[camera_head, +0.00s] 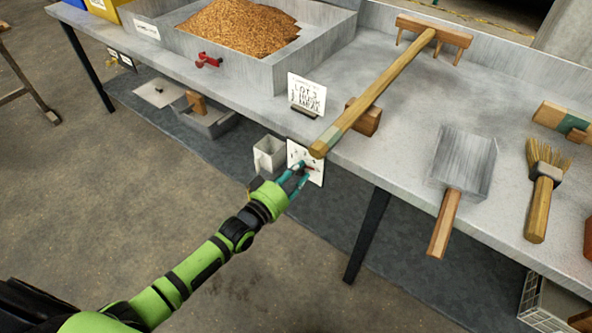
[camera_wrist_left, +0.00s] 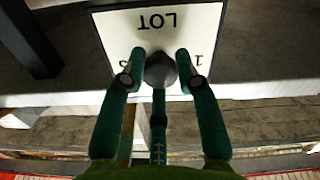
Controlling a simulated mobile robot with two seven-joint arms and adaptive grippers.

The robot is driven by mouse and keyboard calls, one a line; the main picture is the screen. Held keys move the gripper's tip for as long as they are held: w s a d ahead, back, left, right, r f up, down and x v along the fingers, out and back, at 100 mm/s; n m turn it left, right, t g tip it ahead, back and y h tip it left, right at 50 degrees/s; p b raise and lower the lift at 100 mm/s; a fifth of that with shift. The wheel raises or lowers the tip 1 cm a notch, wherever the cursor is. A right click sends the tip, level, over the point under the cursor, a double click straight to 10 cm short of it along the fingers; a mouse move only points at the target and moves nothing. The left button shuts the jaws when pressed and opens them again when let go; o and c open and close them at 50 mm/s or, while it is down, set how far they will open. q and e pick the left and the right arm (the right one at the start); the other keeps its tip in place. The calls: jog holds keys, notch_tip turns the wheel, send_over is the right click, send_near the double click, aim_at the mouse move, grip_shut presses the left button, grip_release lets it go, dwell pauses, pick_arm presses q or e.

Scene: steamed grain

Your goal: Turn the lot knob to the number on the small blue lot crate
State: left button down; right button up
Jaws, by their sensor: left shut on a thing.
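The lot knob (camera_wrist_left: 160,70) is dark and round, on a white dial plate (camera_wrist_left: 120,25) marked LOT, which appears upside down in the left wrist view. A 1 shows near the plate's right side; the other marks are partly hidden by the fingers. The plate (camera_head: 297,151) hangs at the table's front edge in the head view. My left gripper (camera_head: 298,179) reaches it from the front, and its fingers (camera_wrist_left: 160,75) are shut on the knob from both sides. The knob's pointing direction is unclear. A blue container (camera_head: 76,3) is cut off at the top left; no number shows on it.
A card (camera_head: 306,94) on the grey table seems to read LOT 3 and MEAL. A long wooden rake (camera_head: 385,78) lies behind the plate, its handle end near it. A grey cup (camera_head: 268,155) hangs beside the plate. A grain tray (camera_head: 330,40) stands at the back.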

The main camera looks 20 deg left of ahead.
pick_arm(q)
jog(key=shift+w+a+r+m, duration=0.15)
jog(key=shift+r+m, duration=0.15)
jog(key=shift+m, duration=0.1)
jog(key=c, duration=0.9)
grip_release()
jog(key=shift+f, duration=0.15)
jog(key=v, duration=1.2)
